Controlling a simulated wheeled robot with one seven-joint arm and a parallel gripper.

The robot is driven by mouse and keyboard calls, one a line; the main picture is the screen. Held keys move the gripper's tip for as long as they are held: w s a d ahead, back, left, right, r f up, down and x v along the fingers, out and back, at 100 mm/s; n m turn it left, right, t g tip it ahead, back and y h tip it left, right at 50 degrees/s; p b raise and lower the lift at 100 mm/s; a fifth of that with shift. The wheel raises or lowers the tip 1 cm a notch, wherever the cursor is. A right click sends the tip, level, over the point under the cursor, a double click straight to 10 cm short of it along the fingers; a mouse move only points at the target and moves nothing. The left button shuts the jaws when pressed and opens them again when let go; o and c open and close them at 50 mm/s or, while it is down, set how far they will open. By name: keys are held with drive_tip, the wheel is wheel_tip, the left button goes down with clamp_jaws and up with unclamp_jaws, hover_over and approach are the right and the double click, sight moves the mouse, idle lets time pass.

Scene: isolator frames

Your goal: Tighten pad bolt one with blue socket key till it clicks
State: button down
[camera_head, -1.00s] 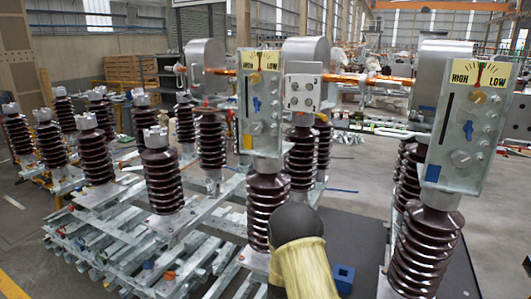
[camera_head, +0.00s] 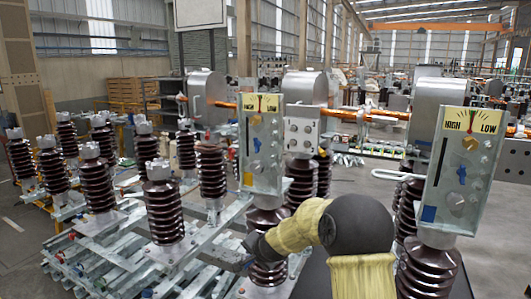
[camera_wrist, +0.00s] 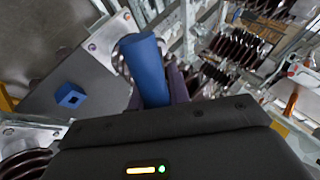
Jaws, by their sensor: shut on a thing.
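My gripper (camera_wrist: 157,90) is shut on a blue cylindrical tool, likely the blue socket key (camera_wrist: 146,66), which points up in the wrist view, away from the gripper's body. The key's far end lies in front of a pale metal plate (camera_wrist: 103,40) with bolt heads near it; I cannot tell whether it touches anything.
A blue block with a square hole (camera_wrist: 71,96) lies on a dark surface (camera_wrist: 48,108). Ribbed brown insulators stand on steel frames, several at left (camera_head: 163,205). Two gauge panels marked HIGH and LOW (camera_head: 262,145) (camera_head: 465,170) stand above the front insulators.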

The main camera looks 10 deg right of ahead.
drive_tip(key=s+r+m+t+h+p, duration=0.2)
drive_tip(key=r+m+h, duration=0.1)
drive_tip(key=r, duration=0.9)
drive_tip(key=s+d+r+m+t+h+p, duration=0.1)
drive_tip(key=r+h, duration=0.4)
drive_tip(key=r, duration=0.7)
drive_tip(key=s+d+r+m+t+h+p, duration=0.1)
drive_tip(key=s+r+m+t+h+p, duration=0.1)
drive_tip(key=r, duration=1)
drive_tip(key=s+m+h+p, duration=0.1)
drive_tip(key=s+m+h, duration=0.1)
drive_tip(key=m, duration=0.1)
drive_tip(key=shift+r+m+t+h+p, duration=0.3)
drive_tip(key=shift+r+t, duration=0.1)
drive_tip(key=shift+d, duration=0.15)
drive_tip(key=shift+p+x, duration=0.5)
drive_tip(key=shift+x, duration=2.5)
drive_tip(key=shift+f+m+b, duration=0.1)
drive_tip(key=shift+m+b, duration=0.2)
drive_tip(key=shift+b, duration=0.15)
drive_tip(key=shift+m+b, duration=2.1)
drive_tip(key=shift+b, duration=0.4)
